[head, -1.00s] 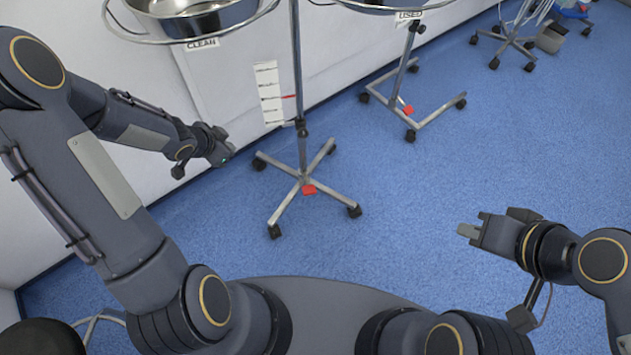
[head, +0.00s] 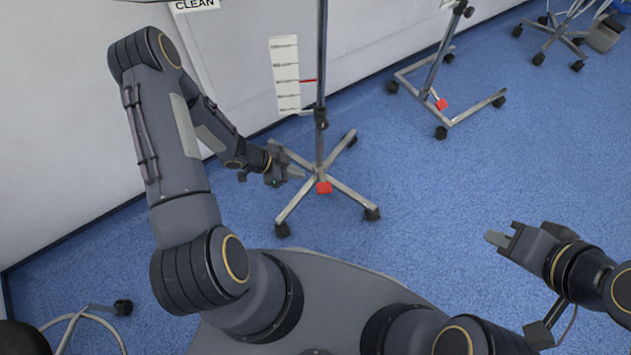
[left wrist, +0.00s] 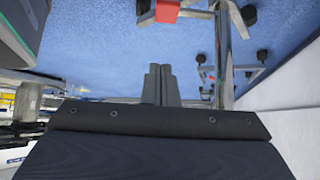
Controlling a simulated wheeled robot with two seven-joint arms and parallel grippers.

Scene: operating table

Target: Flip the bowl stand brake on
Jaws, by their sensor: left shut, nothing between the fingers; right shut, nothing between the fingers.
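The near bowl stand (head: 321,85) has a thin upright pole and a low wheeled base (head: 346,192). A red brake pedal (head: 323,187) sits at the middle of the base. The pedal also shows at the top of the left wrist view (left wrist: 167,12). My left gripper (head: 298,173) is shut and empty, just left of the pedal and apart from it. Its closed fingers also show in the left wrist view (left wrist: 160,85), pointing toward the base. My right gripper (head: 494,238) is shut and empty over the floor at the right. The stand's bowl is out of view.
A second stand (head: 448,52) with its own red pedal (head: 441,104) stands behind to the right. A white scale card (head: 285,75) is beside the near pole. A white wall (head: 60,90) lies behind. Blue floor (head: 430,190) is clear between the stands and my right gripper.

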